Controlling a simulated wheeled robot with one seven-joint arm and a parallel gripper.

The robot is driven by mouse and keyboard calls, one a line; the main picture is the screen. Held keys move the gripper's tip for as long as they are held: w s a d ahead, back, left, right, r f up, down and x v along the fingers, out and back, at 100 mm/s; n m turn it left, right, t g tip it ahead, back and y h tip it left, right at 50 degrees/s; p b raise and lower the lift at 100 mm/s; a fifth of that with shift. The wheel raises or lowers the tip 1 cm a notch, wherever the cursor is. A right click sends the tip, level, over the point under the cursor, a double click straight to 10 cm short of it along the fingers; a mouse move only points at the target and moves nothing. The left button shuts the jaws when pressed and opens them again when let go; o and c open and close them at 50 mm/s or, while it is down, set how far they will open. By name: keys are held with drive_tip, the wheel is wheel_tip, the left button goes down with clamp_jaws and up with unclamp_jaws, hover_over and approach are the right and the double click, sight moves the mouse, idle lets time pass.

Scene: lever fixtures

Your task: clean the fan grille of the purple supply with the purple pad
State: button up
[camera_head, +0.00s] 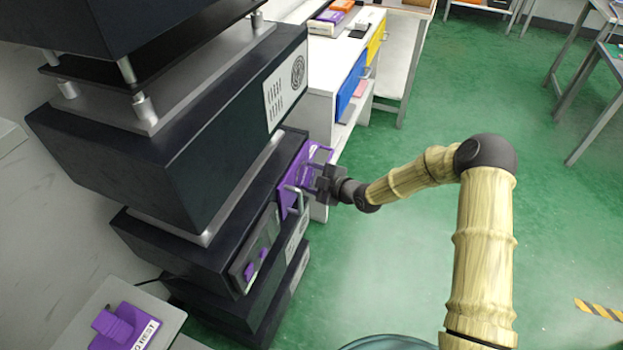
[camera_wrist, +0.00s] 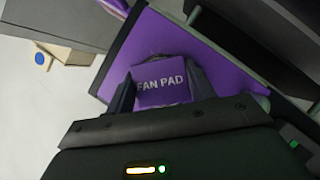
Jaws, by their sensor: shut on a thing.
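The purple supply (camera_head: 288,190) is a dark rack unit with a purple front panel, in the stack at left in the head view. Its panel also fills much of the wrist view (camera_wrist: 215,65). My gripper (camera_head: 322,180) is right at this panel. It is shut on the purple pad (camera_wrist: 162,84), a small block lettered "FAN PAD", which sits between the two fingers. The pad is in front of the panel; I cannot tell whether they touch. I cannot make out the supply's fan grille, which may be hidden behind the pad and gripper.
Metal handles (camera_head: 298,199) stand out from the panel. Above is a dark unit with a white plate and round grille (camera_head: 298,73). A purple holder (camera_head: 125,328) labelled "REST" sits at lower left. A white bench (camera_head: 330,75) stands behind; the green floor at right is open.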

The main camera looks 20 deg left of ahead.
drive_tip(key=shift+w+b, duration=0.7)
drive_tip(key=shift+w, duration=1.25)
drive_tip(key=shift+s, duration=0.1)
drive_tip(key=shift+s+a+b, duration=0.15)
drive_tip(key=shift+s+b, duration=0.15)
drive_tip(key=shift+s, duration=0.65)
drive_tip(key=shift+s+a+b, duration=0.1)
drive_tip(key=shift+s+b, duration=0.2)
drive_tip(key=shift+s, duration=0.65)
drive_tip(key=shift+s, duration=0.45)
drive_tip(key=s+b, duration=0.1)
drive_tip(key=s, duration=0.2)
drive_tip(key=shift+a, duration=0.1)
drive_tip(key=shift+r, duration=0.1)
